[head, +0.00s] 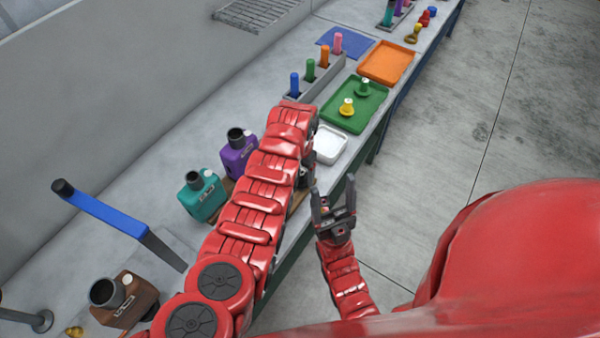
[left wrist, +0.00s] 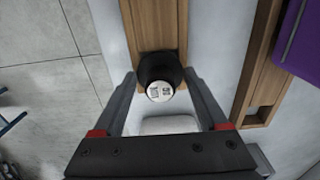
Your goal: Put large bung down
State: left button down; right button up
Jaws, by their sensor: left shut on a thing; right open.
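The large bung (left wrist: 159,72) is a dark round plug with a white printed label on its top face, seen in the left wrist view. My left gripper (left wrist: 161,80) is shut on it, one finger on each side. The bung is over a wooden strip (left wrist: 152,22); I cannot tell whether it touches the wood. In the head view my red left arm hides the bung and most of the left gripper. My right gripper (head: 335,202) is open and empty, beyond the bench's front edge.
A white tray (head: 328,147) lies ahead, and a green tray (head: 342,120) with yellow and green bungs beyond it. Purple (head: 238,158), teal (head: 204,196) and brown (head: 136,294) mufflers stand left. A peg rack (head: 327,78) stands behind. An orange tray (head: 385,62) is further off.

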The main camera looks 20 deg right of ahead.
aim_at(301, 172)
pick_arm(q)
jog(key=shift+f, duration=0.4)
grip_release()
jog(key=shift+r+p, duration=0.35)
jog(key=shift+r, duration=0.3)
jog(key=shift+w+r+b, duration=0.1)
jog(key=shift+r+b, duration=0.05)
jog(key=shift+b, duration=0.2)
notch_tip(301, 172, up, 6)
jog(key=shift+f+b, duration=0.1)
jog(key=shift+b, duration=0.85)
notch_tip(301, 172, up, 4)
jog(key=shift+r+p, duration=0.15)
jog(key=shift+p, duration=0.6)
jog(key=shift+r+p, duration=0.4)
jog(key=shift+r, duration=0.25)
